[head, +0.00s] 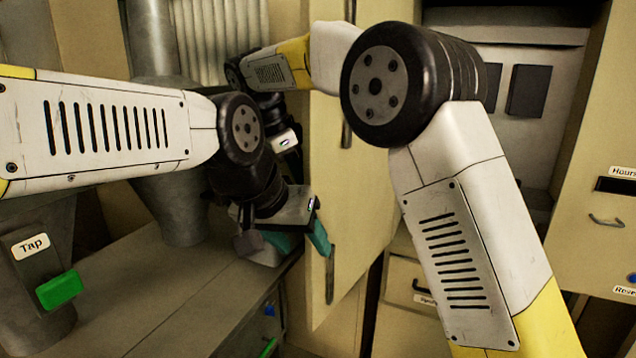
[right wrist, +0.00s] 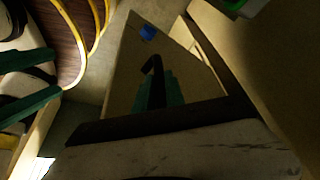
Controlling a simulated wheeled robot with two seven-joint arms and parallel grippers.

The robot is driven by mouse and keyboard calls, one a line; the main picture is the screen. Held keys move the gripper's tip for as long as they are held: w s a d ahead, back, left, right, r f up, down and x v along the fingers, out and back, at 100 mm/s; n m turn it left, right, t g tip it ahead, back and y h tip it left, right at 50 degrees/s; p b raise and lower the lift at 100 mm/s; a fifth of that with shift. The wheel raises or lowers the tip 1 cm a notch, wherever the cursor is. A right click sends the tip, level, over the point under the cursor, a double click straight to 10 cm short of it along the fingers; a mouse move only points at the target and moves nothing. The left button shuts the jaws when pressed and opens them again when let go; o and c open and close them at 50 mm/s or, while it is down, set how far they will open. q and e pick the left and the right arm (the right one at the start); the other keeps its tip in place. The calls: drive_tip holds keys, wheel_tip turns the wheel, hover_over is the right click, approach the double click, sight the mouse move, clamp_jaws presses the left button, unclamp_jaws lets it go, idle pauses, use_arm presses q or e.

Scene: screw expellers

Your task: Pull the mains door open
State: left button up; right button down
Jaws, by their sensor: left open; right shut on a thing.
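A tall cream door panel (head: 350,190) stands in the middle of the head view, with a dark handle (head: 330,275) low on it. No mains label is readable. My left gripper (head: 298,240) is open beside the panel's left edge, its teal fingers apart and a finger close to that edge. My right arm reaches across above it; its fingers are hidden in the head view. In the right wrist view my right gripper (right wrist: 158,88) is shut on a black hooked handle (right wrist: 152,65) in front of a cream panel. I cannot tell which door that handle belongs to.
A recess with grey panels and dark boxes (head: 527,90) shows right of the door panel. A wooden bench (head: 170,290) lies left, with a metal pipe (head: 175,205) and green Tap lever (head: 59,289). Drawers (head: 410,280) stand low behind my right arm.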

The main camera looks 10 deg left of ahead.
drive_tip(key=shift+d, duration=0.1)
drive_tip(key=c, duration=1.4)
unclamp_jaws()
drive_tip(key=shift+w, duration=0.1)
drive_tip(key=v, duration=0.7)
drive_tip(key=shift+a+r, duration=0.2)
drive_tip(key=shift+r, duration=0.15)
drive_tip(key=shift+s, duration=0.25)
